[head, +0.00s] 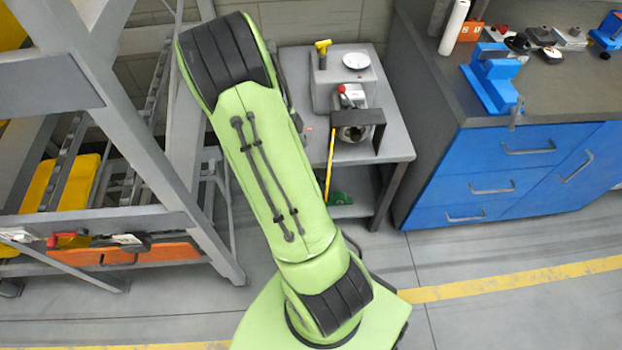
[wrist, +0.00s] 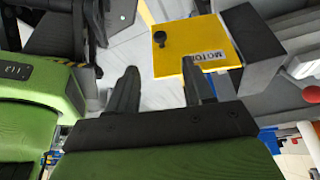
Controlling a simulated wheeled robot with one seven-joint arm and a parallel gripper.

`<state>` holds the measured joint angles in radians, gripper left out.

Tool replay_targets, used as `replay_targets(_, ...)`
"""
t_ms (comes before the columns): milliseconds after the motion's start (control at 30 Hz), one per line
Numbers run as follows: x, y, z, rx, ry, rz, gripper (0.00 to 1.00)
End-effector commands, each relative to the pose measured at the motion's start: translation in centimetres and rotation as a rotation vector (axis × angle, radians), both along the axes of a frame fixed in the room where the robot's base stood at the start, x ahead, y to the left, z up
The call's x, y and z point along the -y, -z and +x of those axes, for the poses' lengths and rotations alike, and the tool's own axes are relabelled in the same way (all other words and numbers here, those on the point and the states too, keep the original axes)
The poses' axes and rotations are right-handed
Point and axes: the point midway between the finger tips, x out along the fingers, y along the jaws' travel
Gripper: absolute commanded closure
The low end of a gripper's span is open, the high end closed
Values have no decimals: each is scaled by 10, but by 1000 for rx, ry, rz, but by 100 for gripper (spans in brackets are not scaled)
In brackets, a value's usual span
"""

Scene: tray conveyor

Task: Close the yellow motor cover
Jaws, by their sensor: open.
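The yellow motor cover (wrist: 185,45) is a flat panel with a black knob and a white label reading "MOTO…", cut off at its right end. In the wrist view it stands at upper middle, its right edge beside a dark grey box (wrist: 254,48). My gripper (wrist: 160,72) is open and empty, its two dark fingers apart.
A grey table (head: 392,128) carries a machine with a red-knobbed lever (head: 342,89), a dark bracket (head: 378,138) and a yellow T-shaped handle (head: 323,47). A grey steel frame (head: 150,150) stands left. A blue workbench (head: 500,170) stands right. Open floor lies in front.

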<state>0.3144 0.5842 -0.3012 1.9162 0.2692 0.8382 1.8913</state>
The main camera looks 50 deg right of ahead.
Motion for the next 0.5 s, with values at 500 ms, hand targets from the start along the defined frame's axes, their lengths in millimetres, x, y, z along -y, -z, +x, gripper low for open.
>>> replay_targets(500,20,108,-39,-1,-1,2,48)
